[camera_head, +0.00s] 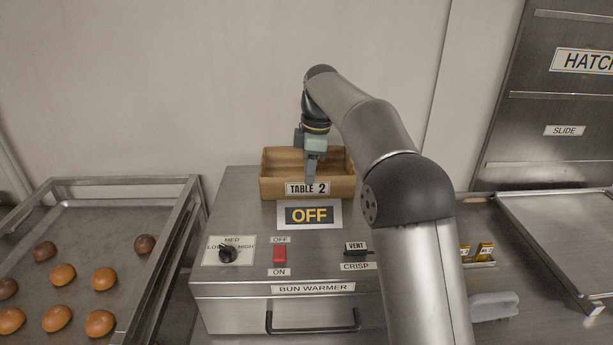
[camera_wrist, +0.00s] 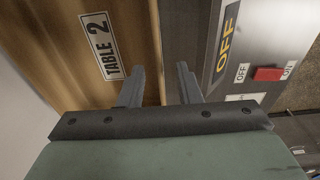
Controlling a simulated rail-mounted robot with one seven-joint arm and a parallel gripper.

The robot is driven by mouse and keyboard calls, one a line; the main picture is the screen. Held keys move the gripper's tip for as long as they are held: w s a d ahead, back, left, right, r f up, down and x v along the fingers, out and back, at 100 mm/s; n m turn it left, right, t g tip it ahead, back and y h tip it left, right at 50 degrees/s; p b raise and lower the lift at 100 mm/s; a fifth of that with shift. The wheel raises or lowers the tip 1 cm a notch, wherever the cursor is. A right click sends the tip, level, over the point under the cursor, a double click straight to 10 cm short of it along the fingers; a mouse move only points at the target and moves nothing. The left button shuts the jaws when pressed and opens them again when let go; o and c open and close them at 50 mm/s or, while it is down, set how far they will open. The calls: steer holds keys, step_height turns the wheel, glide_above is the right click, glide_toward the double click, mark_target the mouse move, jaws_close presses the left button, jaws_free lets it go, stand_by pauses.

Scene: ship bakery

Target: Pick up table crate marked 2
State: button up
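The table crate marked 2 (camera_head: 334,186) is a tan open box with a "TABLE 2" label on its front wall. It stands upright on top of the bun warmer (camera_head: 230,190), at the back. My gripper (camera_head: 311,180) points down at the crate's front wall, just above the label. In the wrist view my gripper (camera_wrist: 160,82) has its two fingers apart, with a clear gap. One finger overlaps the labelled crate wall (camera_wrist: 50,45) and the other overlaps the warmer's top. I cannot tell whether either finger touches the crate.
The warmer carries an "OFF" sign (camera_head: 310,215), a knob (camera_head: 228,254), a red switch (camera_head: 280,256) and a vent slider (camera_head: 356,253). A tray with several buns (camera_head: 100,215) is at left. An empty metal tray (camera_head: 560,220) is at right. The wall is close behind the crate.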

steer(key=f, duration=0.4)
steer(key=shift+a+f+p, duration=0.2)
steer(key=shift+a+p, duration=0.1)
jaws_close()
steer(key=shift+r, duration=0.15)
